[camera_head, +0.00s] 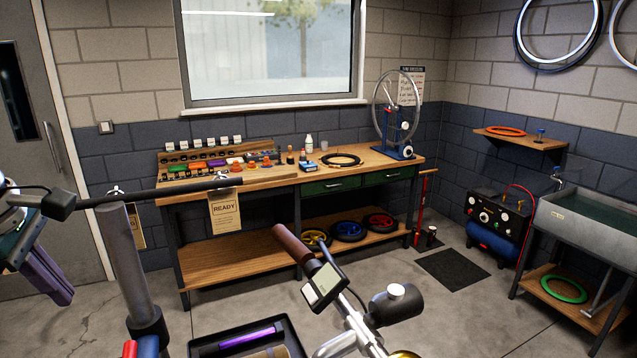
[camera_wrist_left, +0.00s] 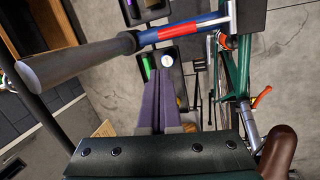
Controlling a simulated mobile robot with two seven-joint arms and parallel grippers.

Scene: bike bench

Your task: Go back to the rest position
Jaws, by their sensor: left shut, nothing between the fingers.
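My left gripper (camera_head: 60,290) is at the left edge of the head view, its purple fingers pointing down and to the right. In the left wrist view the two fingers (camera_wrist_left: 158,78) lie side by side, shut with nothing between them. The gripper hangs in the air to the left of a grey repair-stand post (camera_head: 128,262). My right gripper is not in view.
A bike handlebar with a brown grip (camera_head: 291,243) fills the lower middle, beside a tool tray (camera_head: 196,347). The stand's dark horizontal bar (camera_head: 150,193) passes near my left gripper. The wooden workbench (camera_head: 262,181) stands behind. Floor before the door is open.

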